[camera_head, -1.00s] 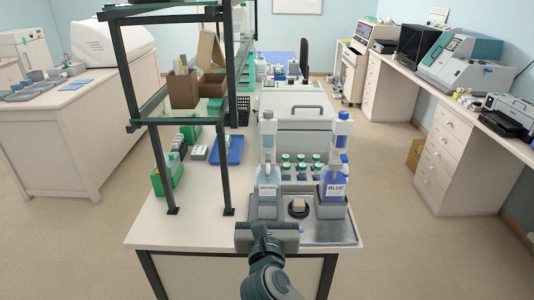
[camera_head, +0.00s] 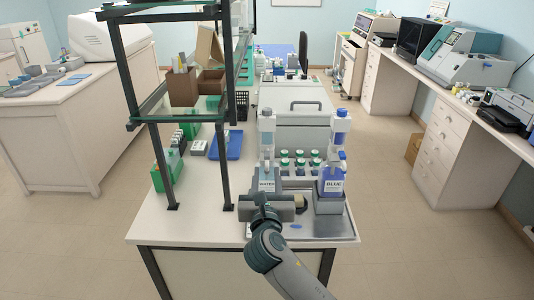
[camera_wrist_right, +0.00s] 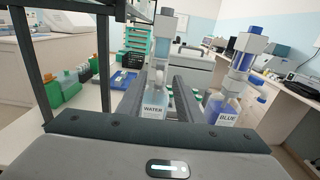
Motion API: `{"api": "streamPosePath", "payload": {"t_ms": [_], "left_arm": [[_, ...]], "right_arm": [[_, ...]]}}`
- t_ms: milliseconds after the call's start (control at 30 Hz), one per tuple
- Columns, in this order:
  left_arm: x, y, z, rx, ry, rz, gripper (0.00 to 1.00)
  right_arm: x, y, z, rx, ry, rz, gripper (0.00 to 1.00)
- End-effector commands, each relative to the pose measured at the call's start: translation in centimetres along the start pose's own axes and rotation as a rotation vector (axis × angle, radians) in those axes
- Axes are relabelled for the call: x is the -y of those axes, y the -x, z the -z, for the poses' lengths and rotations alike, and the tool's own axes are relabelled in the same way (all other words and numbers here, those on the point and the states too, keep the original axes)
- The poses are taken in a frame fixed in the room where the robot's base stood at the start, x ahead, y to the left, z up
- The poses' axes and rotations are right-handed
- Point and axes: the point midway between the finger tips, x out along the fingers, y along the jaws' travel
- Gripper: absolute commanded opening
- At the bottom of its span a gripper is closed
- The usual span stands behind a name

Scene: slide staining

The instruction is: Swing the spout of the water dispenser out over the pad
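The water dispenser (camera_head: 267,178), a clear bottle labelled WATER with a tall pump top, stands in a grey holder on the metal tray (camera_head: 345,228). Its spout is too small to make out clearly. My right gripper (camera_head: 268,200) is low in front of it. In the right wrist view the two dark fingers (camera_wrist_right: 158,92) are apart, with the water dispenser (camera_wrist_right: 153,108) seen between them; I cannot tell if they touch it. A small beige block (camera_head: 301,200), possibly the pad, shows just right of my right gripper, partly hidden by it. My left gripper is out of view.
The BLUE dispenser (camera_head: 332,180) stands close on the right. Several green-capped bottles (camera_head: 300,162) sit behind, before a grey lidded box (camera_head: 294,118). A dark shelf post (camera_head: 224,165) rises on the left, near a blue tray (camera_head: 232,146).

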Motion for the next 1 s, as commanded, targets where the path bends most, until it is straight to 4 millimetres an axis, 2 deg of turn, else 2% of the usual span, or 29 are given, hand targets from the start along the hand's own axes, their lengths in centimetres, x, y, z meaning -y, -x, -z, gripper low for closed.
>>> {"api": "streamPosePath", "payload": {"t_ms": [200,500,700,1000], "left_arm": [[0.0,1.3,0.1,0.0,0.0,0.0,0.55],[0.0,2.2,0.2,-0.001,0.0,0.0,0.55],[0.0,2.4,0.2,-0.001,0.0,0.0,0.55],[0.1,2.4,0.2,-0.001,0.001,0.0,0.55]], "right_arm": [[0.0,-4.0,-0.3,-0.001,0.002,0.002,0.33],[0.0,-8.2,-0.1,-0.001,0.001,0.002,0.33],[0.0,-9.5,0.0,-0.001,0.0,0.001,0.33],[0.0,-9.7,0.0,-0.001,0.0,0.0,0.33]]}}
